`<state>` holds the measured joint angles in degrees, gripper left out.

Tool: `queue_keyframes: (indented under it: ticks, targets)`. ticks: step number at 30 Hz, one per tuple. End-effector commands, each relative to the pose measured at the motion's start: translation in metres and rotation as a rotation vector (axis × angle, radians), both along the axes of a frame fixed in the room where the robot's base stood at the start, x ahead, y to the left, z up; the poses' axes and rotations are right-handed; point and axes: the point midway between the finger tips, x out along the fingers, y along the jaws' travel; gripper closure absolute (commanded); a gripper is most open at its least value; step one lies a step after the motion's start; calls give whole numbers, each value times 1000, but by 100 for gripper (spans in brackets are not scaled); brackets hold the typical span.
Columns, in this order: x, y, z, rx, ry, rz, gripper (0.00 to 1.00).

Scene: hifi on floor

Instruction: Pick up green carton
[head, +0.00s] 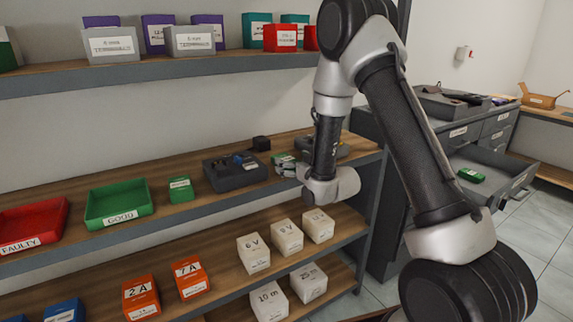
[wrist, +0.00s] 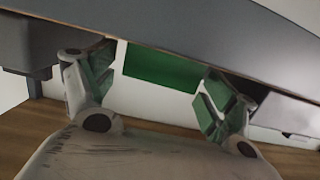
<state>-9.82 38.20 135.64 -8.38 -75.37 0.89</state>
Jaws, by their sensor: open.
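A small green carton (head: 180,189) with a white label stands on the middle shelf, right of the green GOOD bin. Another green item (head: 472,175) lies in the open drawer at the right. My gripper (head: 284,163) is low over the right part of the middle shelf, well to the right of the carton beside the bin. In the wrist view my gripper (wrist: 160,88) is open, its fingers wide apart. A flat green patch (wrist: 162,66) shows between and beyond the fingers, partly cut off by a grey edge. I cannot tell which green thing it is.
A dark grey tray (head: 236,172) with small parts and a black block (head: 261,143) stand left of my gripper. The green GOOD bin (head: 120,203) and red FAULTY bin (head: 32,222) are further left. White cartons (head: 288,236) stand on the shelf below. A shelf (head: 170,66) runs above.

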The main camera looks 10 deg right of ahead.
Motion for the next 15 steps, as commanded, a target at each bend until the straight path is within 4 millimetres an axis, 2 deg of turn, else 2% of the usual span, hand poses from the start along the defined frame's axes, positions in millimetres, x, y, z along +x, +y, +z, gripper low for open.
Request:
queue_keyframes:
  ticks: [4, 11, 15]
  targets:
    - [15, 5, -3, 0, 1, 0, 15]
    - [17, 5, -3, -1, 3, 0, 15]
    - [17, 5, -3, -1, 2, 0, 38]
